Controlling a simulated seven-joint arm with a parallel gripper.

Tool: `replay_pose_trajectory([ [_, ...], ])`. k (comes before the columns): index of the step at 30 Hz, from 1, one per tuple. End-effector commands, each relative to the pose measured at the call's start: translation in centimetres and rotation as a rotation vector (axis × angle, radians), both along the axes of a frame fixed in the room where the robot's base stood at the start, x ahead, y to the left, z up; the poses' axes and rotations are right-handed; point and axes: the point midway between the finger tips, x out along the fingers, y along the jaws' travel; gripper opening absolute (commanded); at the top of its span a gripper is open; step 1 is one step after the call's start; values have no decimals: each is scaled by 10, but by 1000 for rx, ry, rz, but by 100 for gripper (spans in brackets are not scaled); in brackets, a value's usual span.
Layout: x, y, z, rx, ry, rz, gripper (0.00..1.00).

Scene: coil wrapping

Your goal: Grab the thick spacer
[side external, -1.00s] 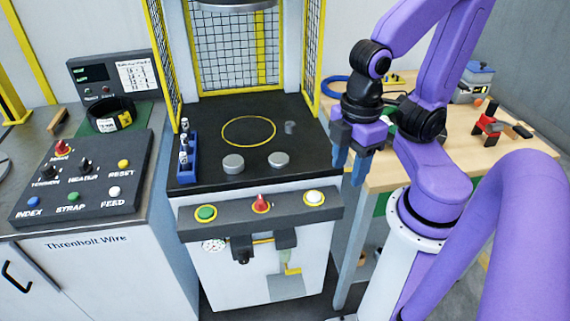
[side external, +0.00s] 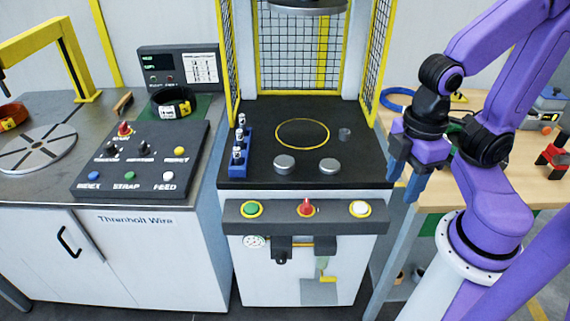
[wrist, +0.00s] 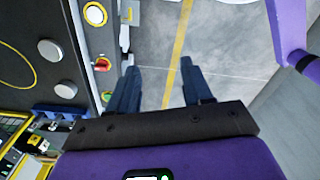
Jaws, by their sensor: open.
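My gripper (side external: 402,187) is open and empty, fingers pointing down, just right of the press's black worktop. In the wrist view my gripper (wrist: 160,66) shows its two blue fingers apart with only floor between them. No piece is clearly marked as the thick spacer. Two silver discs lie near the worktop's front edge: a left disc (side external: 284,164) and a right disc (side external: 329,165). A small dark grey cylinder (side external: 344,134) stands behind the right one. A blue rack (side external: 240,155) at the worktop's left holds several small silver pieces. I cannot tell which is the spacer.
The press worktop (side external: 265,180) has a yellow ring (side external: 302,121) and yellow mesh guards at its sides and back. A control panel (side external: 140,160) stands on the left bench. A wooden table (side external: 428,190) is at the right, behind my gripper. The floor below the gripper is clear.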

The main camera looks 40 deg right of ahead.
Motion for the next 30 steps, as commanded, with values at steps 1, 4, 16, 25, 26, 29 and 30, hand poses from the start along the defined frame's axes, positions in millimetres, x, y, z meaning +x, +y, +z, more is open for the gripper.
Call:
replay_pose_trajectory([
  [1,0,0,0,0,0,0,50],
  [4,0,0,0,0,0,0,50],
  [16,0,0,0,0,0,0,91],
  [25,3,0,-2,-17,-3,7,91],
  [26,5,0,-3,-32,-5,13,91],
  [29,21,-1,-11,-116,-22,59,91],
  [30,30,-1,-16,-166,-33,86,91],
])
